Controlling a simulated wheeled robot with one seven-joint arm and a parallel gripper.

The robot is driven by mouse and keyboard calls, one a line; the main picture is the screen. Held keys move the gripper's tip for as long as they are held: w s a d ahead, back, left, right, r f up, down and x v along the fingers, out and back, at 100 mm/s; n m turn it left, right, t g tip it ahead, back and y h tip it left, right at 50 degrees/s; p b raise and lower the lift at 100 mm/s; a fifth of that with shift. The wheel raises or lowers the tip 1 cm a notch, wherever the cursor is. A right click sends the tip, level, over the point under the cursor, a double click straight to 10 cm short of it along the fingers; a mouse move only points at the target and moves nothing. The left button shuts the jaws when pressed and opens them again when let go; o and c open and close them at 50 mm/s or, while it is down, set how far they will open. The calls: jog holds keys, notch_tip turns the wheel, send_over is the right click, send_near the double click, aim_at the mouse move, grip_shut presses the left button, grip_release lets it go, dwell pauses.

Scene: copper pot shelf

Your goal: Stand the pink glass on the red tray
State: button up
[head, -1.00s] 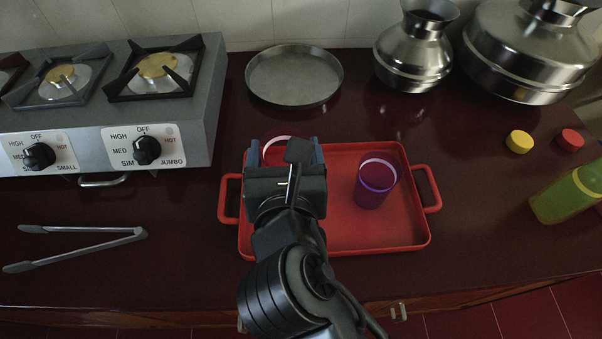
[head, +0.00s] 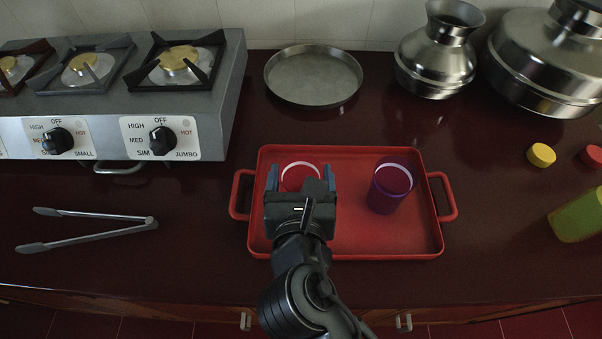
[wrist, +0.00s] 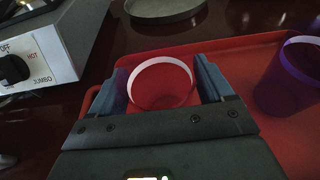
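The pink glass (head: 298,179) is between the fingers of my gripper (head: 301,185), over the left part of the red tray (head: 345,153). It looks upright, with its pale rim up. In the wrist view the glass (wrist: 161,88) fills the gap between the two fingers (wrist: 163,92), so my gripper looks shut on it. The gripper and arm hide the lower part of the glass, and I cannot tell whether its base touches the tray.
A purple glass (head: 391,188) stands on the right part of the tray. Tongs (head: 95,229) lie left of the tray, below the stove (head: 190,112). A round metal pan (head: 313,75) and metal pots (head: 437,55) are behind. The tray's middle is clear.

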jog(key=o, duration=0.3)
jog(key=shift+r, duration=0.2)
jog(key=v, duration=1.2)
jog(key=shift+d, duration=0.1)
